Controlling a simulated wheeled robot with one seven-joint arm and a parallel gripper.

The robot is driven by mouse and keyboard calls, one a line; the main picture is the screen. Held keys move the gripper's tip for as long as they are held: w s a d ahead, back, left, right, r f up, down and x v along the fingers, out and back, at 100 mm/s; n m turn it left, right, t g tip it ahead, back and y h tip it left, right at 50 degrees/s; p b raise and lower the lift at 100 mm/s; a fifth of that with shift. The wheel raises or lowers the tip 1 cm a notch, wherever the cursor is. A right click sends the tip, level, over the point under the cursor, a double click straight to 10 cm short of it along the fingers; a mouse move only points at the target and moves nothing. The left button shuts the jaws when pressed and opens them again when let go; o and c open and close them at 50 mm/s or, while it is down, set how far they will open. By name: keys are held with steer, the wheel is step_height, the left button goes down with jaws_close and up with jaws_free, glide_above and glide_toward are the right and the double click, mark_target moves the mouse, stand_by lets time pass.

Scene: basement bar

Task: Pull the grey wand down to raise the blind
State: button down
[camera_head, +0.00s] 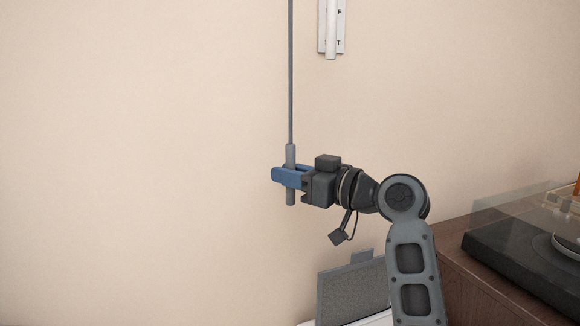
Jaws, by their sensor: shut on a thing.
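The grey wand (290,155) hangs upright at the lower end of a thin dark cord (290,70) in front of the beige wall. My gripper (287,177) comes in from the right and is shut on the wand, with its blue fingers around the wand's middle. The wand shows above and below the fingers. The blind itself is out of view; the cord runs up past the top edge of the picture.
A white wall fitting (332,25) with letters is at the top, right of the cord. A turntable (525,255) with a clear lid stands on a brown wooden cabinet (470,290) at the right. A grey panel (352,291) is below my gripper. The wall at left is bare.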

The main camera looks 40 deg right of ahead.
steer(key=shift+f, duration=0.5)
steer(key=c, duration=1.1)
jaws_free()
steer(key=shift+s+d, duration=0.25)
steer(key=shift+s, duration=1.05)
steer(key=shift+s+d, duration=0.25)
steer(key=shift+s, duration=1)
steer(key=shift+s+d, duration=0.25)
steer(key=shift+s, duration=1.05)
